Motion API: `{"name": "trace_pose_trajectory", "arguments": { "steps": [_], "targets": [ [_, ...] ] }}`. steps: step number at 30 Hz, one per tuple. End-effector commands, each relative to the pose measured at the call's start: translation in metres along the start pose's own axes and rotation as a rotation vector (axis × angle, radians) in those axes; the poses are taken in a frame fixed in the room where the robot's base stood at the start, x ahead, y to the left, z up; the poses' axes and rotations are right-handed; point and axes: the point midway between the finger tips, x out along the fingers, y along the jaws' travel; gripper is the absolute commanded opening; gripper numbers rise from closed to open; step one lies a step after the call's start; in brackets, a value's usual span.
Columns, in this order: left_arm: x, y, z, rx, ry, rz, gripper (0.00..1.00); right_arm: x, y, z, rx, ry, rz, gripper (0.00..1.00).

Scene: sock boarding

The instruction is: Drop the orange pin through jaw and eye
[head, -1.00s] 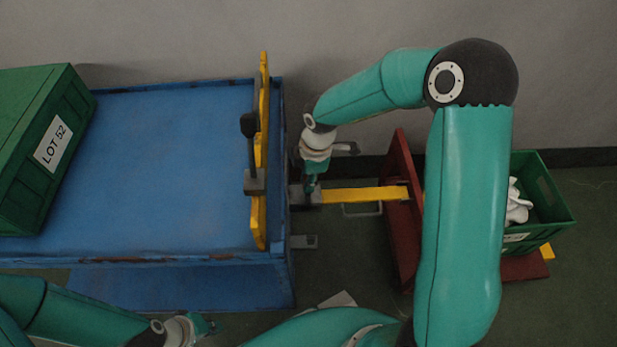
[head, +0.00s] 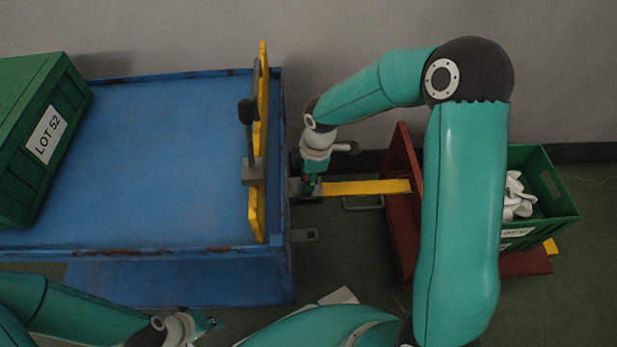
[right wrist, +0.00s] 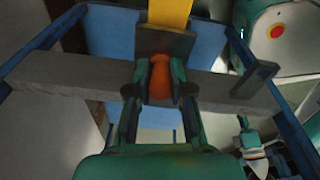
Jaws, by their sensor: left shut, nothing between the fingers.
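The yellow drawbar (head: 365,187) reaches left from the red dolly (head: 402,190) to a dark grey jaw (head: 296,187) at the blue cart's right side. In the right wrist view the drawbar (right wrist: 170,12) meets the dark jaw block (right wrist: 165,40). The orange pin (right wrist: 159,82) shows between the fingers of my right gripper (right wrist: 160,78), which look closed on it at the jaw. Its lower end and the eye are hidden. The same gripper (head: 311,185) is over the jaw in the head view. My left gripper (head: 208,325) is shut and empty at the lower left.
The blue cart (head: 160,150) has a yellow upright bar (head: 262,130) along its right edge and a green crate (head: 60,95) labelled LOT 52. Another green crate (head: 545,220) with white items rides on the dolly.

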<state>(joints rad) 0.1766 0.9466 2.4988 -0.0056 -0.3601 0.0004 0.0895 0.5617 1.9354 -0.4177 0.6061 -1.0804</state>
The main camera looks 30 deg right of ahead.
Motion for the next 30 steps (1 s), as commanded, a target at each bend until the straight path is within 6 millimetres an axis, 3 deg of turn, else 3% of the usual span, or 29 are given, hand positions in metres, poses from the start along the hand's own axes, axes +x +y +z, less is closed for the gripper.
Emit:
{"name": "trace_pose_trajectory", "arguments": {
  "steps": [1, 5, 17, 23, 30],
  "targets": [
    [0.0, 0.0, 0.0, 0.0, 0.0, 0.0, 0.0, 0.0, 0.0, 0.001, 0.001, 0.0, 0.0, 0.28],
    [0.0, 0.0, 0.0, 0.0, 0.0, 0.0, 0.0, 0.0, 0.0, 0.001, 0.001, 0.0, 0.001, 0.49],
    [-0.001, 0.0, 0.0, 0.0, 0.0, 0.0, 0.0, -0.004, 0.001, 0.001, 0.001, 0.0, 0.002, 0.5],
    [-0.001, 0.0, 0.0, 0.0, 0.0, 0.0, 0.0, -0.03, 0.001, 0.001, 0.001, 0.001, 0.006, 0.5],
    [0.0, 0.0, 0.0, 0.0, 0.0, 0.0, 0.0, -0.078, 0.002, 0.001, 0.002, 0.001, 0.006, 0.5]
  ]
}}
